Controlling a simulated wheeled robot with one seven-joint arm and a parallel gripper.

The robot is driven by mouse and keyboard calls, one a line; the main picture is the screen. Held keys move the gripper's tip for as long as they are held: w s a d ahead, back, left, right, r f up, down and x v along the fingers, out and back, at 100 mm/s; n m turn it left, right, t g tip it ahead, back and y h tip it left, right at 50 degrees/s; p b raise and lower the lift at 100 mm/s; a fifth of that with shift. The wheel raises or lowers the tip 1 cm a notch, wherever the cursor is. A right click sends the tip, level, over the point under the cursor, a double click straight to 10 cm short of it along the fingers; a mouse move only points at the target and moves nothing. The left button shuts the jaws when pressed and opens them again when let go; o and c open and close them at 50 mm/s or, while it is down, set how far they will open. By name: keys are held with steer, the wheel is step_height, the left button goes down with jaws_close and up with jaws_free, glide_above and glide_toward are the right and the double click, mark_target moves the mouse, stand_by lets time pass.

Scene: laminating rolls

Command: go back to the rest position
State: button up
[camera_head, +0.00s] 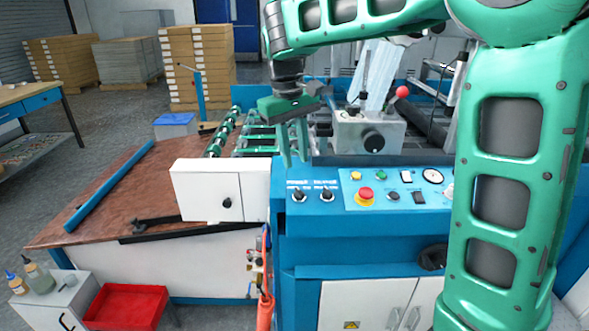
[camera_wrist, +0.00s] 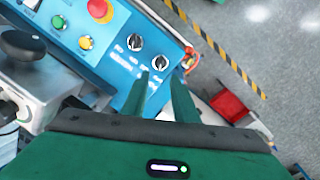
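My gripper (camera_head: 294,148) hangs above the left end of the blue control panel (camera_head: 337,191) in the head view. In the wrist view my gripper (camera_wrist: 161,82) shows two green fingers with a gap between them and nothing held. The fingers point toward two black rotary knobs (camera_wrist: 147,52) on the panel. The fingertips look apart from the knobs, though the exact height cannot be told. My green arm reaches in from the right of the head view.
The panel carries a red emergency button (camera_head: 365,194) and a gauge (camera_head: 432,176). A white box (camera_head: 205,190) stands left of the gripper. A red tray (camera_head: 126,307) is low at left.

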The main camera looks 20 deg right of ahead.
steer(key=shift+r, duration=0.6)
steer(key=s+d+f+m, duration=0.2)
steer(key=s+d, duration=0.5)
steer(key=d, duration=0.1)
steer(key=s+d+f+m, duration=0.2)
steer(key=s+d, duration=0.6)
steer(key=s+d+f+m, duration=0.1)
steer(key=s+f+m, duration=0.1)
steer(key=s, duration=0.6)
steer(key=s+d+f+m+y, duration=0.1)
steer(key=s+d+f+m, duration=0.1)
steer(key=s+f, duration=0.3)
steer(key=s, duration=0.4)
steer(key=shift+f+m, duration=0.25)
steer(key=shift+m, duration=0.15)
